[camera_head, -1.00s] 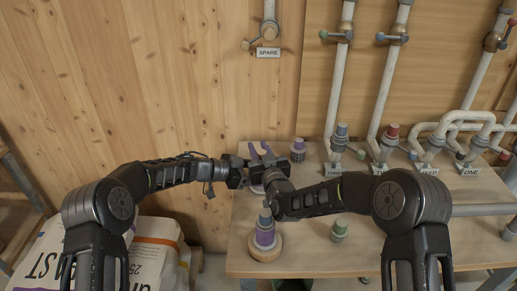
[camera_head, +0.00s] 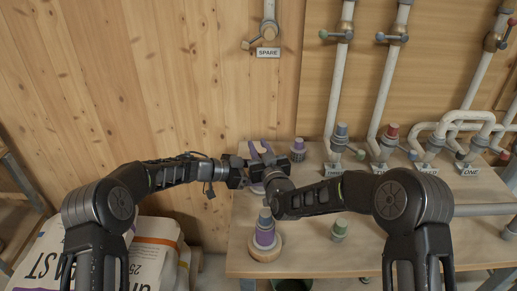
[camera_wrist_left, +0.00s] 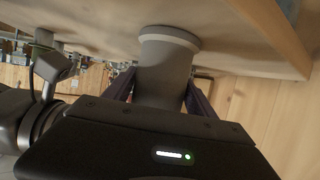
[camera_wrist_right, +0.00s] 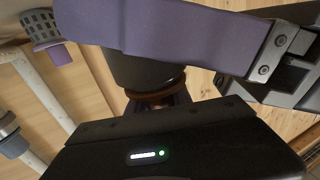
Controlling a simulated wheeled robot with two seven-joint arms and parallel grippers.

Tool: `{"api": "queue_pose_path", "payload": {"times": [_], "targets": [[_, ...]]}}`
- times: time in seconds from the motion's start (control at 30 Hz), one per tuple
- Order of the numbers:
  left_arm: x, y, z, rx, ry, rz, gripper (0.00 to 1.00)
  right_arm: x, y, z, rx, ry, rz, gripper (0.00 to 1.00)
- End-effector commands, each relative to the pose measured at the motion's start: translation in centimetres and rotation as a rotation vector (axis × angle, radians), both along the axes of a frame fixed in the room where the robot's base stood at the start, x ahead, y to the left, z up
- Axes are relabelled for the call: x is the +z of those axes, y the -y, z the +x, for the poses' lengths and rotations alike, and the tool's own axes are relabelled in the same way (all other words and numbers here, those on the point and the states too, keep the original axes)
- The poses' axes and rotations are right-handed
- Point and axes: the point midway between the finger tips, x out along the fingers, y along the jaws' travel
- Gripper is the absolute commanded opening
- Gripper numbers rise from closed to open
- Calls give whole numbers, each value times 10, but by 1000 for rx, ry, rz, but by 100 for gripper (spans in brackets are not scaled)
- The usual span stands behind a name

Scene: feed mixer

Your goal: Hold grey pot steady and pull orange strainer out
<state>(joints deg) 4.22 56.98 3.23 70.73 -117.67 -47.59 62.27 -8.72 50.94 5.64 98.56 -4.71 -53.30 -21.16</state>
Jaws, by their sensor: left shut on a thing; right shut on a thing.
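In the left wrist view my left gripper (camera_wrist_left: 160,95) has its dark fingers on both sides of a grey cylindrical pot (camera_wrist_left: 165,70) and is shut on it. The pot has a pale ring at its table end. In the right wrist view my right gripper (camera_wrist_right: 157,101) is shut on an orange-brown ring-like part, the strainer (camera_wrist_right: 152,96), at the end of the dark grey pot. A purple finger of my left gripper crosses in front and hides part of the pot. In the head view both grippers meet at the table's left rear and largely hide pot and strainer.
The wooden table (camera_head: 290,262) carries a purple-and-grey stack on a round wooden base (camera_head: 264,253), a green-topped fitting (camera_head: 339,230) and a purple-topped slotted piece (camera_head: 298,145). White pipes (camera_head: 335,95) and valves stand along the rear. Feed bags (camera_head: 155,255) lie left of the table.

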Motion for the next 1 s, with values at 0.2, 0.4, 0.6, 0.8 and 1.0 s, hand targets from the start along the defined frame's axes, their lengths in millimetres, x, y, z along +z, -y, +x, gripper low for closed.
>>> {"api": "queue_pose_path", "payload": {"times": [0.2, 0.4, 0.6, 0.8, 1.0], "targets": [[-1, -1, 0, 1, -1, 2, 5, 8, 0, 0, 0, 1, 0, 0], [-1, -1, 0, 1, -2, 3, 5, 14, 0, 0, 0, 1, -1, 0], [-1, -1, 0, 1, -2, 3, 5, 15, 0, 0, 1, 0, 0, 0], [-1, -1, 0, 1, -2, 3, 5, 15, 0, 0, 0, 0, 0, 0], [-1, -1, 0, 1, -2, 3, 5, 20, 0, 0, 0, 1, -1, 0]]}}
